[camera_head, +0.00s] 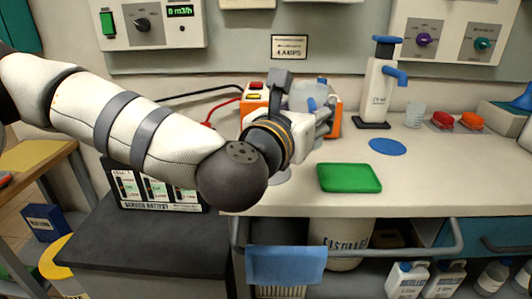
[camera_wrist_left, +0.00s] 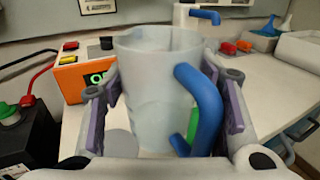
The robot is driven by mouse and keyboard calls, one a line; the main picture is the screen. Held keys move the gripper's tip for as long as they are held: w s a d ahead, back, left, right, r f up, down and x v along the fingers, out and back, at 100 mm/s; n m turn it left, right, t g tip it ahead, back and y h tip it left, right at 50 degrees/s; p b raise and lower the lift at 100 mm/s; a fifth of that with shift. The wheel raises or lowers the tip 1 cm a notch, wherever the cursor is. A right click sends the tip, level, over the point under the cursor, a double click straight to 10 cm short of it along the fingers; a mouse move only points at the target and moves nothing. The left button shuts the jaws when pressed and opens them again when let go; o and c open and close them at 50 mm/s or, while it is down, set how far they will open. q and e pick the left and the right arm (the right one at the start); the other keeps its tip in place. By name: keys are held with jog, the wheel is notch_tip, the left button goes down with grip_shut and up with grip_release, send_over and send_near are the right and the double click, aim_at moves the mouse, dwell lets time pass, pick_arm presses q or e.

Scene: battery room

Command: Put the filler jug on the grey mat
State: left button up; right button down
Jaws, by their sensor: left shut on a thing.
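The filler jug (camera_wrist_left: 152,95) is a translucent pale cup with a blue handle, upright between the fingers of my left gripper (camera_wrist_left: 166,110) in the left wrist view. The left gripper is shut on it. In the head view the jug (camera_head: 303,96) shows behind my left gripper (camera_head: 312,118), partly hidden by it. A grey round mat (camera_wrist_left: 120,143) lies on the counter beyond the jug's lower left side in the wrist view. Only a sliver of the grey mat (camera_head: 281,178) shows under my wrist in the head view. My right gripper is not in view.
An orange charger (camera_head: 334,118) with red and black cables stands behind the jug. A green tray (camera_head: 348,178), a blue round mat (camera_head: 387,147) and a white pump bottle (camera_head: 379,90) are to the right. A black service battery (camera_head: 160,190) is at the left. The counter's front right is clear.

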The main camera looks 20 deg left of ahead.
pick_arm(q)
jog(key=w+a+f, duration=0.2)
jog(key=f, duration=0.1)
jog(key=w+a+f+b, duration=0.1)
jog(key=w+a+f, duration=0.1)
jog(key=a+f, duration=0.1)
jog(key=w+a+f, duration=0.2)
jog(key=a+f, duration=0.1)
jog(key=f, duration=0.2)
jog(key=shift+a, duration=0.25)
jog(key=shift+f, duration=0.15)
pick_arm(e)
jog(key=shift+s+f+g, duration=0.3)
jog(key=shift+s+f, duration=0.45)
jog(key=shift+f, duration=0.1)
pick_arm(q)
jog(key=shift+f+b, duration=0.2)
jog(key=shift+b, duration=0.1)
jog(key=o, duration=1.2)
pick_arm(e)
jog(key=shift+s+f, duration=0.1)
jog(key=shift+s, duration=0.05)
